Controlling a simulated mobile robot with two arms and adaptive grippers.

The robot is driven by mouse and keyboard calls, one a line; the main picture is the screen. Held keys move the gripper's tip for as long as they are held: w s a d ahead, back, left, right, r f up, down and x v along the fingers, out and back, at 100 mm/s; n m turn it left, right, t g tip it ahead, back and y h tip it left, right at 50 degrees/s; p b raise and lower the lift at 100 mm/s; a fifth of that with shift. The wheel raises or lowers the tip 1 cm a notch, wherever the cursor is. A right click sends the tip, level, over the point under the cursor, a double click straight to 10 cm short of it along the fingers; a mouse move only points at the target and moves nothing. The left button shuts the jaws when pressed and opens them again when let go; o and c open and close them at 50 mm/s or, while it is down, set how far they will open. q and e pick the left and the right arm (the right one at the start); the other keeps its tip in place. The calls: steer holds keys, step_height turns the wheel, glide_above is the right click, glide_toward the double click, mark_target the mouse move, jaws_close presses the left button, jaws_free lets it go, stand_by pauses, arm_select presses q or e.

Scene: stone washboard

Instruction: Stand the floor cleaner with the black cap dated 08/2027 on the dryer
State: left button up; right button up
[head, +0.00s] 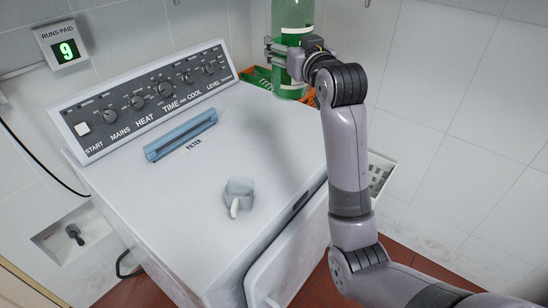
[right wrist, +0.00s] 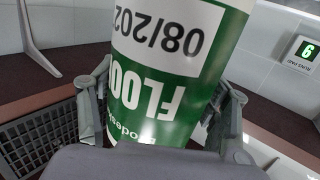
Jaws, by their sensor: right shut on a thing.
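My right gripper (head: 287,52) is shut on a green floor cleaner bottle (head: 291,17) at the top of the head view, near the dryer's back right corner. In the right wrist view the floor cleaner (right wrist: 165,85) sits between the two fingers (right wrist: 165,115). Its label shows upside down, with "FLOO" and a date beginning "08/202"; the last digit is not readable. Its cap is out of view in both frames. The white dryer (head: 280,135) has a broad flat top. My left gripper is not in view.
A pale grey cup (head: 239,193) stands on the dryer top near the front. A blue filter handle (head: 181,135) and the knob panel (head: 150,96) lie along the back left. Green and orange crates (head: 259,78) show behind the dryer. The middle of the top is clear.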

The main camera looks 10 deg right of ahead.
step_height(320, 180, down, 20)
steer(key=p, duration=0.1)
stand_by(0.5)
steer(key=shift+f, duration=0.1)
steer(key=o, duration=1.9)
steer(key=shift+s+a+f, duration=0.1)
